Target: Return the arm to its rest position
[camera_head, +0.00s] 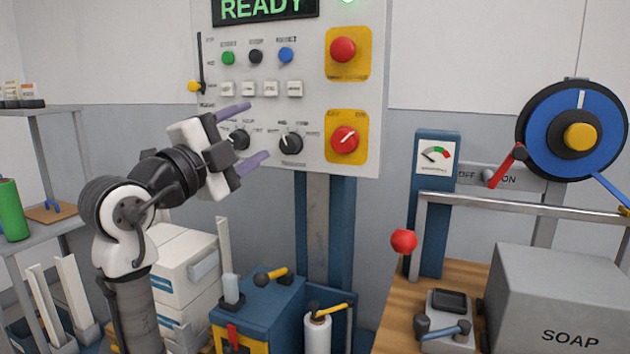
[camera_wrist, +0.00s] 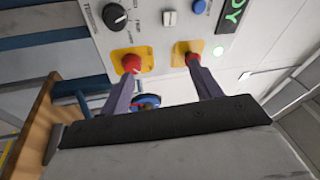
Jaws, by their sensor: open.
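My gripper (camera_head: 248,138) is raised in front of the left part of the control panel (camera_head: 312,80), its two purple fingers spread apart with nothing between them. In the head view the fingers overlap the area around a black knob (camera_head: 238,139); I cannot tell whether they touch the panel. In the wrist view my gripper (camera_wrist: 163,90) shows both fingers apart, with the panel (camera_wrist: 145,35) beyond. My arm is bent, reaching up and right from the lower left.
A blue wheel (camera_head: 545,130) is on the wall. A blue cabinet (camera_head: 260,305) stands below the panel. White drawers (camera_head: 185,270) and a shelf (camera_head: 50,112) are near my arm.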

